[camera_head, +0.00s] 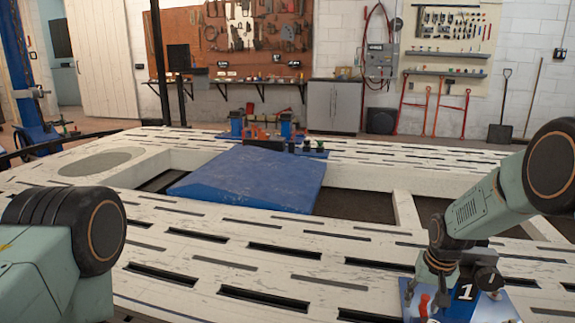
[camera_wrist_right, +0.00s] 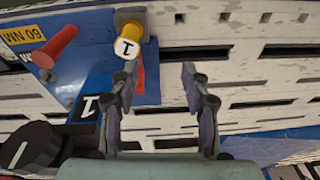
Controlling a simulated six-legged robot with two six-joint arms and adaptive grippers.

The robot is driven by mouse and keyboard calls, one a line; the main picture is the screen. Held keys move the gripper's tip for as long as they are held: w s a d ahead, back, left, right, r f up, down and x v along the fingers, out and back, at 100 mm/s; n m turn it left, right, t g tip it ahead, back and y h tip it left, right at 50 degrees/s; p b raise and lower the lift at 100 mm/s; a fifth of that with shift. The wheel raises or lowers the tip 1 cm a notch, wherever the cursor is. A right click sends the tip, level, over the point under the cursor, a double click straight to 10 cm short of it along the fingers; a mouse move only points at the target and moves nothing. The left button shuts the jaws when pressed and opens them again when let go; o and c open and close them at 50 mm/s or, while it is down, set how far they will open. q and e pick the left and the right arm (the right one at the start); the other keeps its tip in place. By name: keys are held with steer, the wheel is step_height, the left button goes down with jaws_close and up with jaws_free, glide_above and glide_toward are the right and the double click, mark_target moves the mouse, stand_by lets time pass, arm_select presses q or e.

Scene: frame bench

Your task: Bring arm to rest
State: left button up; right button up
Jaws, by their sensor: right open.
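My right gripper (camera_head: 434,270) is over a blue board (camera_head: 458,308) at the lower right of the head view. In the right wrist view my right gripper (camera_wrist_right: 160,74) has its fingers apart, with nothing between them. A yellow peg with a white cap marked 1 (camera_wrist_right: 128,42) stands on the board just beyond the left fingertip. It looks apart from the finger, but the exact gap is hard to tell. My left arm (camera_head: 55,255) shows at the lower left of the head view; its gripper is out of the picture.
The board carries a red handle (camera_wrist_right: 56,46) and a black knob (camera_wrist_right: 34,148). The slotted white bench (camera_head: 230,245) has a tilted blue panel (camera_head: 255,178) over its recesses. A blue fixture (camera_head: 285,128) stands at the back. The slotted surface between my arms is clear.

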steer(key=s+a+f+n+t+p, duration=0.1)
steer(key=s+a+f+p, duration=0.2)
steer(key=s, duration=0.5)
steer(key=s+a+f+n+t, duration=0.1)
steer(key=s+a+f, duration=0.2)
steer(key=s+f, duration=0.35)
steer(key=s+a+r+g+p, duration=0.1)
steer(key=s+r+g+p, duration=0.1)
steer(key=s, duration=1.1)
steer(key=s+a+r+n+g+p, duration=0.1)
steer(key=s+r+p, duration=0.3)
steer(key=s, duration=1)
steer(key=shift+a+g, duration=0.4)
steer(key=shift+a, duration=0.1)
steer(key=shift+r, duration=0.1)
